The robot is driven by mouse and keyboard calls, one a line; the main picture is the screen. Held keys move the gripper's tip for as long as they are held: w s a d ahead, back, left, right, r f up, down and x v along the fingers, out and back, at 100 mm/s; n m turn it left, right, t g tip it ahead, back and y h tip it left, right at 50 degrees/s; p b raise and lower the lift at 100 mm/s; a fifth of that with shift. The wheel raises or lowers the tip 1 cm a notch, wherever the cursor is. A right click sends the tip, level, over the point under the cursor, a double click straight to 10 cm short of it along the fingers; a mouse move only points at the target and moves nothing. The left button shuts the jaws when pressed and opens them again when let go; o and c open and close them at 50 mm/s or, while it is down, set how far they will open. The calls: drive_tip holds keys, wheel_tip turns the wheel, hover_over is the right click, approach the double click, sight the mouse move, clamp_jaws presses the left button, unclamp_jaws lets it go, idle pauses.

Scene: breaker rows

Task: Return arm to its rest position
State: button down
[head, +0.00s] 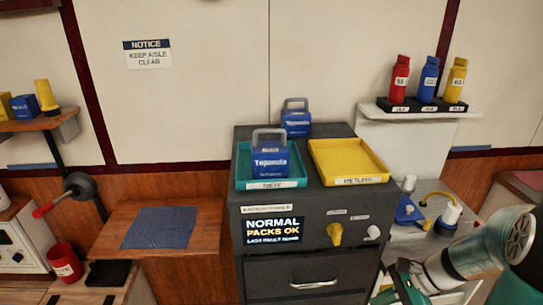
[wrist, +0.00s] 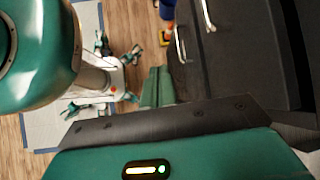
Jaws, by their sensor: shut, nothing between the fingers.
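My gripper (wrist: 158,76) shows in the wrist view as two green fingers pressed together, with nothing between them. It hangs over the wooden floor, beside the dark cabinet front (wrist: 238,62). In the head view, parts of my arm with white and green links reach in at the lower right, in front of the side counter. I cannot make out the fingertips there. My own body and legs show at the left of the wrist view, over a pale mat (wrist: 35,125).
The dark cabinet (head: 300,215) carries a teal tray (head: 241,178) holding a blue pack (head: 270,165), a yellow tray (head: 350,160) and another blue pack (head: 296,120). Red, blue and yellow bottles (head: 429,80) stand on a right shelf. A wooden shelf (head: 195,235) is at left.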

drive_tip(key=s+a+r+n+t+h, duration=0.2)
drive_tip(key=s+a+r+n+h, duration=0.2)
drive_tip(key=a+r+n, duration=0.2)
drive_tip(key=s+a+r+n+t+h, duration=0.2)
drive_tip(key=s+a+r+n+h, duration=0.2)
drive_tip(key=r+n, duration=0.6)
wheel_tip(320, 180, up, 2)
drive_tip(key=shift+s+a, duration=0.15)
drive_tip(key=shift+a, duration=0.85)
